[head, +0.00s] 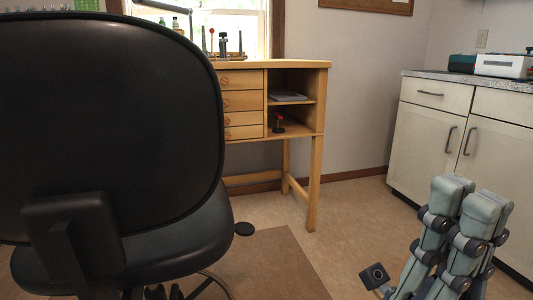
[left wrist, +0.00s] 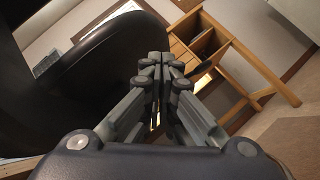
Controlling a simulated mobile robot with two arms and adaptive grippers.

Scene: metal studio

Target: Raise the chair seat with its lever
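The black office chair fills the left of the head view, its backrest (head: 110,110) towards me and its seat (head: 185,235) beyond it. The lever (head: 243,229), a dark flat paddle, sticks out to the right from under the seat. My left gripper is out of the head view; in the left wrist view it (left wrist: 158,58) is shut with nothing visible between its fingers, close beside the dark chair (left wrist: 70,85). My right gripper (head: 472,190) is at the lower right, shut and empty, pointing up, well away from the lever.
A wooden workbench (head: 245,92) with drawers and open shelves stands behind the chair. White cabinets (head: 427,120) line the right wall. A brown mat (head: 270,265) lies under the chair; the floor between mat and cabinets is clear.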

